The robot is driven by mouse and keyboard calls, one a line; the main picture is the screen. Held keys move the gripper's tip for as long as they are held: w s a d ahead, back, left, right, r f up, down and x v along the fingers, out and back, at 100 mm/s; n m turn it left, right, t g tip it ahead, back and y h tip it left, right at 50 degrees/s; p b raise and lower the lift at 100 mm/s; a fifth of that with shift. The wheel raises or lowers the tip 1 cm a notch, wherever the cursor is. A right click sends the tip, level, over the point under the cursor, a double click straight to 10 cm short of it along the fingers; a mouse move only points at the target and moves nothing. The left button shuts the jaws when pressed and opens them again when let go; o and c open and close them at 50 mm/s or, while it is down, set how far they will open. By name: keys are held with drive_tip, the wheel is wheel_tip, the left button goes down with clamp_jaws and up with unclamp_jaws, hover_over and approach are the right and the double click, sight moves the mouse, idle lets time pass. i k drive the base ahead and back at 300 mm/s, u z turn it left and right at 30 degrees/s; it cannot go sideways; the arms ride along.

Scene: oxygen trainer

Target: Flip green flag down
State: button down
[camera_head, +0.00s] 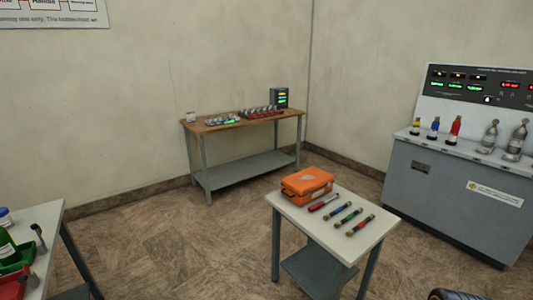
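I cannot make out a green flag for certain in the head view. A small bright green piece (231,121) lies at the front of the wooden-topped bench (213,126) by the back wall, among small grey parts. It is too small to tell its shape or whether it stands up or lies down. Green-lit readouts (454,86) show on the grey console (440,180) at the right. My gripper is not in view, so its opening is hidden.
A small white table (345,245) in front holds an orange case (307,182) and several coloured tubes. Coloured bottles and grey cylinders stand on the console ledge. Floor between the tables is clear.

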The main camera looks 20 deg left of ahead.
sight(35, 227)
drive_tip(key=u, duration=0.9)
drive_tip(key=i, duration=1.15)
drive_tip(key=u, duration=2.05)
drive_tip(key=i, duration=1.9)
drive_tip(key=u, duration=0.45)
